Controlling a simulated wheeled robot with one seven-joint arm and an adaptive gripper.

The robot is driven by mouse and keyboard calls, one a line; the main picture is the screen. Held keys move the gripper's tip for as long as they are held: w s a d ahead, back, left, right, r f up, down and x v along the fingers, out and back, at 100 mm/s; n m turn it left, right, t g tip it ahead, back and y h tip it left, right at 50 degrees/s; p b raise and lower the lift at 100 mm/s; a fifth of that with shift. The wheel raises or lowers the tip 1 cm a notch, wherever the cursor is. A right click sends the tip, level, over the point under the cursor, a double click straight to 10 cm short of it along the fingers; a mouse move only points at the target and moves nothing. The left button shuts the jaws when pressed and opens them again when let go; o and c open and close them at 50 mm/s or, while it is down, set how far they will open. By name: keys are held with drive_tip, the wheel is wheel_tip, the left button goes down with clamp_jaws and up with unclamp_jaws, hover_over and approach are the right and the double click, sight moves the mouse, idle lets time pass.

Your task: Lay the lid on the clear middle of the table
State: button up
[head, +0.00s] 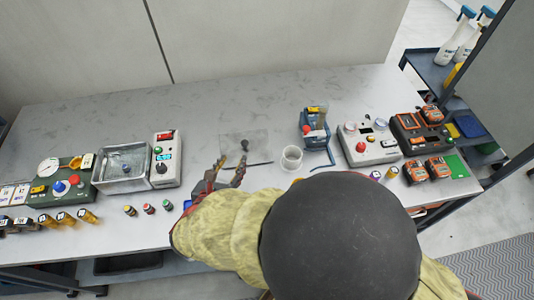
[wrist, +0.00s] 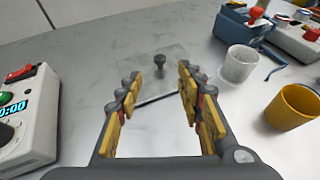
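The lid (head: 255,155) is a thin, clear square plate with a dark round knob (head: 244,145). It lies flat on the middle of the grey table (head: 205,110). In the wrist view the lid (wrist: 178,72) lies ahead of the fingers, with its knob (wrist: 159,64) upright. My gripper (head: 233,165) is open and empty just in front of the lid. In the wrist view my gripper (wrist: 158,82) shows its yellow pads wide apart with nothing between them. The fingers partly cover the lid's near sides there.
A clear open bath (head: 112,183) and a white device with a blue display (head: 166,170) stand to the left. A clear cup (head: 291,158) and a blue device (head: 310,127) stand right of the lid. Small vials (head: 148,208) stand near the front edge. The back is clear.

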drive_tip(key=s+d+r+m+g+h, duration=0.15)
drive_tip(key=d+r+m+g, duration=0.25)
drive_tip(key=d+m, duration=0.7)
drive_tip(key=d+r+m+g+h, duration=0.2)
drive_tip(key=d+r+m+g, duration=0.3)
drive_tip(key=d, duration=1)
drive_tip(key=s+d+r+m+y, duration=0.2)
drive_tip(key=s+m, duration=0.3)
drive_tip(key=m, duration=0.4)
drive_tip(key=s+d+r+m+t+y, duration=0.1)
drive_tip(key=s+d+r+m+y, duration=0.2)
drive_tip(key=m, duration=0.6)
drive_tip(key=s+d+r, duration=0.2)
drive_tip(key=s, duration=0.1)
drive_tip(key=shift+r, duration=0.25)
